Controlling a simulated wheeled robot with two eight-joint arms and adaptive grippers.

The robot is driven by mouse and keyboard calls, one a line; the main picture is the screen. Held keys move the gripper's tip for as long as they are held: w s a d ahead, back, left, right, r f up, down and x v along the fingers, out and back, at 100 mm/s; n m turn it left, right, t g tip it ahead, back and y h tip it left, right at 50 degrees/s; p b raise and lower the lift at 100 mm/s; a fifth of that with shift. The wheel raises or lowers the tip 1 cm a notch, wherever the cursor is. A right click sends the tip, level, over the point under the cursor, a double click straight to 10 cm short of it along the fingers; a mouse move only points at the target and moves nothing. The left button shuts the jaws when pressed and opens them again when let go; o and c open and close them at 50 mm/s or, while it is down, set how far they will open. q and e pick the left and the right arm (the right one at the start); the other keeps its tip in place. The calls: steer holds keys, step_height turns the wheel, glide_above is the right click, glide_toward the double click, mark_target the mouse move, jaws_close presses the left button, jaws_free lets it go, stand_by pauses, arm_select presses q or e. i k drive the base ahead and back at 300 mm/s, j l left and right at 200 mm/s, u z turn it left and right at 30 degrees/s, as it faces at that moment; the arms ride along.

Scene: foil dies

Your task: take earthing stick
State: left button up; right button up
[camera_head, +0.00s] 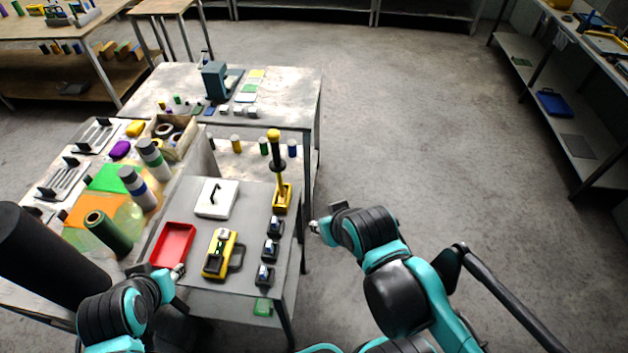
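A stick with a yellow knob, a black grip and a yellow lower part, which looks like the earthing stick (275,152), stands upright in a yellow holder (282,198) at the back right of the grey table. My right gripper (314,227) is just off the table's right edge, in front of and to the right of the holder, apart from the stick. My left gripper (178,271) is at the front left, by the near edge of a red tray (162,252). Both grippers' fingers are too small and partly hidden to read their opening.
The grey table (198,283) also bears a white box (216,198), a yellow device (218,253) and several small black devices (271,249) along its right side. The floor (420,130) to the right is clear.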

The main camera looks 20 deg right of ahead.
mark_target(277, 165)
steer(key=l, duration=1.45)
steer(key=i+l+u, duration=0.3)
steer(key=l, duration=0.25)
steer(key=i+l+u, duration=0.3)
steer(key=l, duration=0.35)
steer(key=i+l+u, duration=0.3)
steer(key=l, duration=0.45)
steer(key=i+l+u, duration=0.15)
steer(key=l, duration=0.2)
